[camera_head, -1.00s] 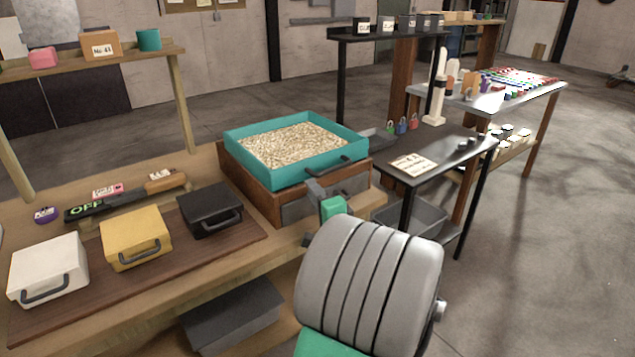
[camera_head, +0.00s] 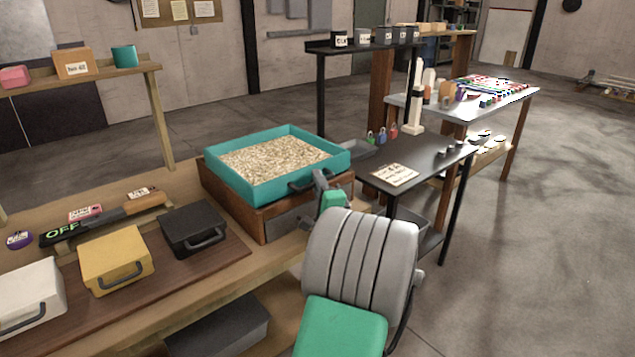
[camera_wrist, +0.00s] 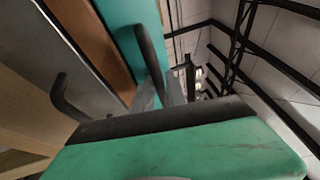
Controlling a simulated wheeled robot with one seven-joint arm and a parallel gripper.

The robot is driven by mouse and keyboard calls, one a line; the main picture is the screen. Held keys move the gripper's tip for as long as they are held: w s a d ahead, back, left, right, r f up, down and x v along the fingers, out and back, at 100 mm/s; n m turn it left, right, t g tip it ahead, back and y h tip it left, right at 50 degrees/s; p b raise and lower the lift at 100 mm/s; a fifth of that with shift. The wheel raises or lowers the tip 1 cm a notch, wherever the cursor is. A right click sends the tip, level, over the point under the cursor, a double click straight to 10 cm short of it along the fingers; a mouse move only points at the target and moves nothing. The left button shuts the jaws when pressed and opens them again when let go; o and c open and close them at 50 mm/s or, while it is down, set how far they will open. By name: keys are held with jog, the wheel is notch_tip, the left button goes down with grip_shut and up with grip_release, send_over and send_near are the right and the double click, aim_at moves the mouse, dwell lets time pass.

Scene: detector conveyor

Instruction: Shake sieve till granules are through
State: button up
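The sieve is a teal square tray (camera_head: 335,161) full of pale granules (camera_head: 272,160). It sits level on a wooden box (camera_head: 215,190) with a grey drawer front (camera_head: 283,225). My gripper (camera_head: 321,183) is at the sieve's dark front handle (camera_head: 298,186), and its grey fingers hide the handle's right part. In the wrist view the handle (camera_wrist: 150,62) stands out from the teal wall (camera_wrist: 118,20), close to the fingers (camera_wrist: 168,94). I cannot tell whether the fingers are closed on it. The drawer's inside is hidden.
Black (camera_head: 192,228), yellow (camera_head: 117,262) and white (camera_head: 28,295) handled boxes stand left on the bench. An "OFF" sign (camera_head: 62,232) lies behind them. A dark side table (camera_head: 440,152) with padlocks and a card is right of the sieve. Floor is open at far right.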

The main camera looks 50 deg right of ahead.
aim_at(305, 179)
grip_shut()
dwell(1.1)
jog(key=w+p, duration=0.1)
jog(key=w, duration=0.2)
jog(key=w+d+p, duration=0.1)
jog(key=w, duration=0.2)
jog(key=shift+d+p, duration=0.15)
jog(key=shift+p, duration=0.15)
jog(key=shift+r, duration=0.1)
jog(key=shift+o, duration=0.7)
grip_release()
